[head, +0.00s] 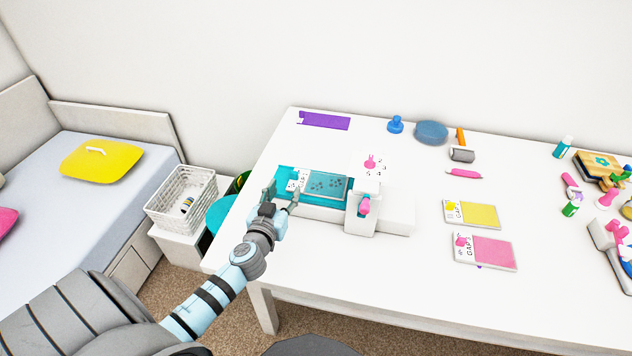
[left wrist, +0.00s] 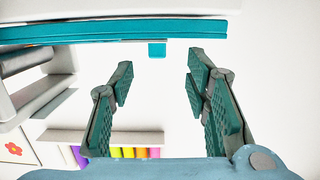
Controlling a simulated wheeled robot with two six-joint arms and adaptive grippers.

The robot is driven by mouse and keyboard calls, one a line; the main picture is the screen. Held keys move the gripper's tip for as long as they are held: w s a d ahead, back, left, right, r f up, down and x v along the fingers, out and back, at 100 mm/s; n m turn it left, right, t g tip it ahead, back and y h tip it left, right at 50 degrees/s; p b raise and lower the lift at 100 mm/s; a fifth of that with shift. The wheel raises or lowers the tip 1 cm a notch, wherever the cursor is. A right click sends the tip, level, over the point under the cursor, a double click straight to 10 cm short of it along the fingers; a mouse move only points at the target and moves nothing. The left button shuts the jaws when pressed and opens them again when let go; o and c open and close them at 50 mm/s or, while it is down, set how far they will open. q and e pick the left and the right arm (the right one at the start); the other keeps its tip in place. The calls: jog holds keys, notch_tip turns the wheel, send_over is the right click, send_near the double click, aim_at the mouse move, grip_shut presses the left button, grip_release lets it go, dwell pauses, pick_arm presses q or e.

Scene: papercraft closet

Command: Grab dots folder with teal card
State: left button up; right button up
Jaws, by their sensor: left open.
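The dots folder with the teal card (head: 328,184) lies flat at the left of the white press-like device (head: 361,221). Its teal face carries darker dots, and a white label strip is at its left end. My left gripper (head: 281,196) is open and empty at the folder's left end, with the arm reaching in from the lower left. In the left wrist view the two fingers (left wrist: 158,72) stand apart with nothing between them. A teal edge (left wrist: 110,32) runs across the top of that view, just beyond the fingertips. My right gripper is not visible.
A yellow card folder (head: 480,216) and a pink card folder (head: 492,252) lie on the white table (head: 390,287) to the right. Pink and blue stamps, a roller and bottles stand farther back and right. A white basket (head: 180,204) stands left of the table.

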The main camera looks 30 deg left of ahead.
aim_at(293, 173)
pick_arm(q)
jog(key=shift+x, duration=1.05)
jog(key=x, duration=0.5)
jog(key=shift+w+d+r+p, duration=0.1)
jog(key=shift+w+r+p, duration=0.05)
jog(key=shift+r+p, duration=0.2)
jog(key=shift+r, duration=0.1)
grip_shut()
